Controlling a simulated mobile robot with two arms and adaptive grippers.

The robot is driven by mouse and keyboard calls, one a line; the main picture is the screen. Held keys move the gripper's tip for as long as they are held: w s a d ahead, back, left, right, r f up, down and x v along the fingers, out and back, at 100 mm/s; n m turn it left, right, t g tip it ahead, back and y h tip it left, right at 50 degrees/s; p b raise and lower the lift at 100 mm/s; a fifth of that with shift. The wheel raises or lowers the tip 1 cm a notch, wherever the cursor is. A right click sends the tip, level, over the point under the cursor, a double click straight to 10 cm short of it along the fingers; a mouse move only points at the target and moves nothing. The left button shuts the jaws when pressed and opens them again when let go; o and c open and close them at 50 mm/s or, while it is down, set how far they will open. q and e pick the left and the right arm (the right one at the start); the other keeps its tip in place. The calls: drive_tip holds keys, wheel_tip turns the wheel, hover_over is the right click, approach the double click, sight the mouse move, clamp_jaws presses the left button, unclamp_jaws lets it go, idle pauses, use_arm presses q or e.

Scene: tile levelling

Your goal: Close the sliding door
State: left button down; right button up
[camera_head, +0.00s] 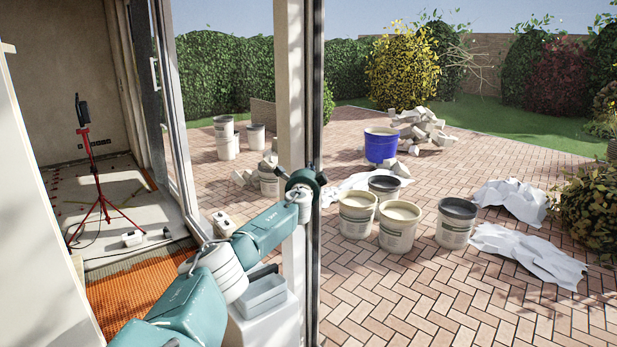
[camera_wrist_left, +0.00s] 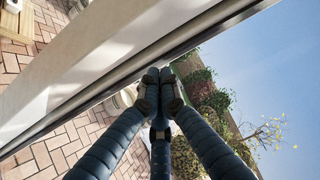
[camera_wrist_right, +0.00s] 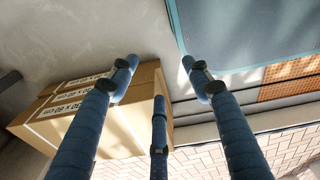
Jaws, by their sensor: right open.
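A tall pale post with a dark upright edge strip (camera_head: 315,90) stands in the middle of the head view. I take this strip for the sliding door's edge, but cannot tell for sure. Left of it, a glazed panel (camera_head: 178,130) with a white handle (camera_head: 154,72) stands at the opening. My left gripper (camera_head: 305,182) is at the strip; its fingertips hide behind its own body there. In the left wrist view its fingertips (camera_wrist_left: 159,74) are together beside the dark strip (camera_wrist_left: 190,40); I cannot tell whether they touch it. My right gripper (camera_wrist_right: 160,62) is open and empty.
Cardboard boxes (camera_wrist_right: 110,115) lie below my right gripper. Buckets (camera_head: 398,225), a blue tub (camera_head: 381,146) and crumpled white sheets (camera_head: 530,252) are on the brick paving. A red tripod (camera_head: 97,180) stands inside at left. A grey tray (camera_head: 262,293) is near my left arm.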

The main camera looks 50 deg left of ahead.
use_arm(q)
drive_tip(key=b+v, duration=0.1)
drive_tip(key=v, duration=0.7)
use_arm(e)
drive_tip(key=shift+a+f, duration=0.3)
drive_tip(key=shift+a, duration=0.5)
use_arm(q)
drive_tip(key=shift+w+f, duration=0.1)
